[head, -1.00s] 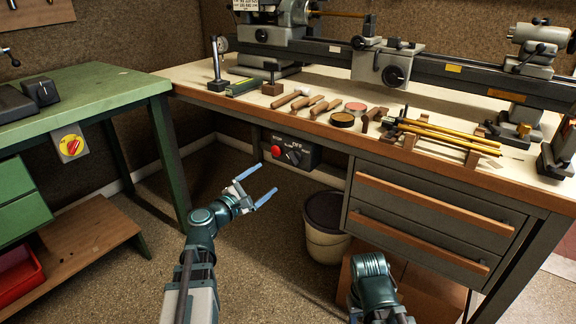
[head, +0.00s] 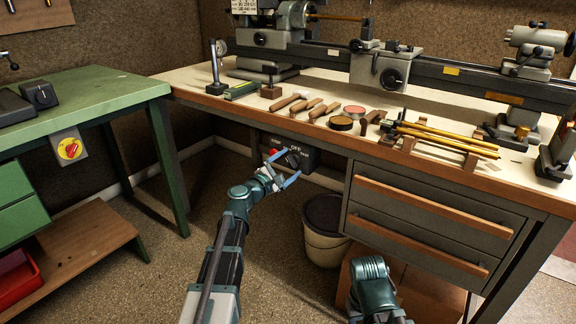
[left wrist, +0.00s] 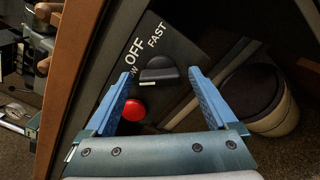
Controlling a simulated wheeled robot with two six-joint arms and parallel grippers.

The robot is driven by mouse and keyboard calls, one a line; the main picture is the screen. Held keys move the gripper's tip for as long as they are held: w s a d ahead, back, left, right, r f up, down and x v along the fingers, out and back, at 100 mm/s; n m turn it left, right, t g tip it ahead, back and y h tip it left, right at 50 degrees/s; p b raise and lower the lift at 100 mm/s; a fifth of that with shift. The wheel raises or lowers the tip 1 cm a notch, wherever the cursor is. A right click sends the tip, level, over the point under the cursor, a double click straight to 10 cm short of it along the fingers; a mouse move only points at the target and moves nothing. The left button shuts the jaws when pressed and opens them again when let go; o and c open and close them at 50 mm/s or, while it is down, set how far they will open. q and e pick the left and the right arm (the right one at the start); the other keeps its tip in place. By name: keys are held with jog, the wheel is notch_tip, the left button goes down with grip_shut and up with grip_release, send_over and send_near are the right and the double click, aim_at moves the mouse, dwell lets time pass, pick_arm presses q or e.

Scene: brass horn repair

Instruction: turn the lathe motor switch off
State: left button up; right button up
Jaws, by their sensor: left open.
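The lathe motor switch is a dark box (head: 308,158) under the front edge of the wooden bench. In the left wrist view its black knob (left wrist: 159,70) lies near the lettering OFF and FAST, with a red button (left wrist: 134,110) beside it.
The lathe (head: 440,68) and hand tools stand on the bench (head: 225,103) above the switch. A bucket (head: 323,230) and drawers (head: 430,215) are to the right. A green table (head: 90,95) with a red and yellow switch (head: 70,148) is at left.

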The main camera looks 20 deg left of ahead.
pick_arm(q)
jog(key=c, duration=1.4)
jog(key=shift+o, duration=0.2)
jog(key=m, duration=0.4)
jog(key=shift+m, duration=1.8)
jog(key=shift+s, duration=0.1)
jog(key=o, duration=1.4)
jog(key=shift+c, duration=0.2)
